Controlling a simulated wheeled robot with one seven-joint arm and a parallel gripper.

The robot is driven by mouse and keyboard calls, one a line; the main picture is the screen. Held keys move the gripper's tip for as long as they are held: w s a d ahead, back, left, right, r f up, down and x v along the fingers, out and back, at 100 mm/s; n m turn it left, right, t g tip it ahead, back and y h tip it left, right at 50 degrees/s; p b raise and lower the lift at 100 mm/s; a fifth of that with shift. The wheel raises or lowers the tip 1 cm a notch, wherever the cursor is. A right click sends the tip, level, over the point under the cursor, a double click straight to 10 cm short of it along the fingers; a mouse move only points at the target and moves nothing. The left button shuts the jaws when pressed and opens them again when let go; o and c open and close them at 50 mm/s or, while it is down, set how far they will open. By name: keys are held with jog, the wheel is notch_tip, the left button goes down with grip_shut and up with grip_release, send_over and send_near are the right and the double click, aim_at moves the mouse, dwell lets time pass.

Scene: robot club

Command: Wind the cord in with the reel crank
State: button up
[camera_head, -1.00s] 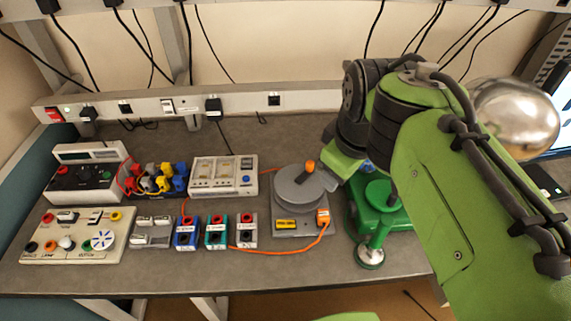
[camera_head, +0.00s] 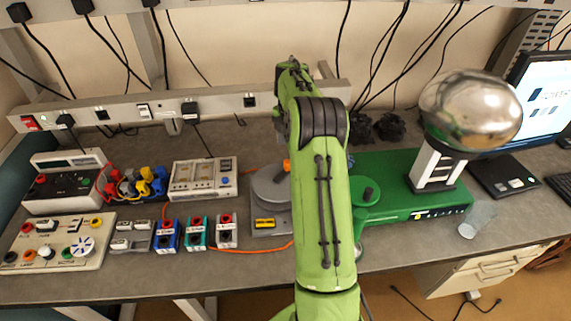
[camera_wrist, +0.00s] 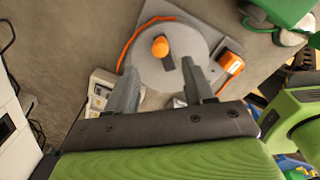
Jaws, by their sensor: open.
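The cord reel is a grey round drum (camera_head: 268,188) on a flat grey base, partly behind my arm in the head view. Its crank has an orange knob (camera_head: 287,165). The wrist view shows the drum (camera_wrist: 150,78) from above, with the orange knob (camera_wrist: 160,46) standing on it. The orange cord (camera_head: 250,251) runs from the reel area along the bench past the small blocks; it also curves beside the drum in the wrist view (camera_wrist: 127,45). My gripper (camera_wrist: 158,76) is open and empty over the drum, the knob beyond its fingertips. The head view hides it behind my arm.
Several small coloured terminal blocks (camera_head: 196,234) stand left of the reel. A green machine with a silver dome (camera_head: 470,112) stands close on the right. A meter box (camera_head: 203,179) sits behind the blocks. A clear cup (camera_head: 477,218) stands at the right.

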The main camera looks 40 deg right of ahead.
aim_at(283, 171)
jog(key=f, duration=0.8)
jog(key=shift+w+f+b, duration=0.2)
jog(key=shift+f+b, duration=0.05)
jog(key=shift+b, duration=0.15)
grip_shut()
